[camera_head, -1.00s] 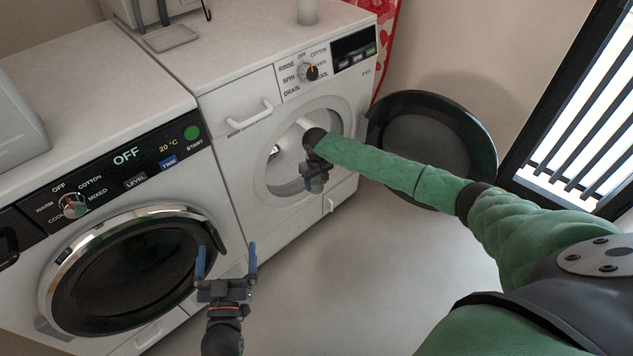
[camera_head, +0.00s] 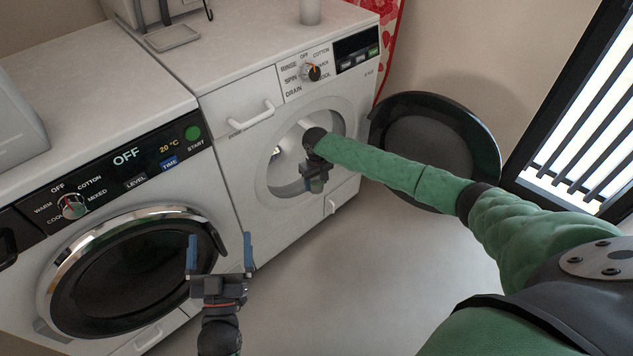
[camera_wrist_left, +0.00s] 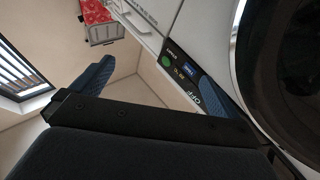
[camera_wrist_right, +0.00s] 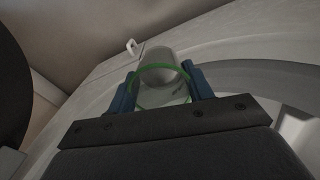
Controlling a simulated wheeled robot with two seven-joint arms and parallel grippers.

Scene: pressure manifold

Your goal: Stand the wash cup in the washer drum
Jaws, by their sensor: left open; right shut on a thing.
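The wash cup (camera_wrist_right: 158,92) shows in the right wrist view as a see-through cup with a green rim, between the blue fingers of my right gripper (camera_wrist_right: 162,80). The right gripper (camera_head: 316,172) is shut on it. In the head view this gripper is at the round opening of the right-hand washer, whose drum (camera_head: 290,183) is partly hidden by my arm. I cannot tell whether the cup touches the drum. My left gripper (camera_head: 220,245) is open and empty in front of the left machine.
The right washer's dark round door (camera_head: 430,140) stands open to the right. The left machine's door (camera_head: 135,270) is shut, close to my left gripper. A white handle (camera_head: 250,117) and a dial (camera_head: 312,73) are above the opening. The floor (camera_head: 360,270) in front is clear.

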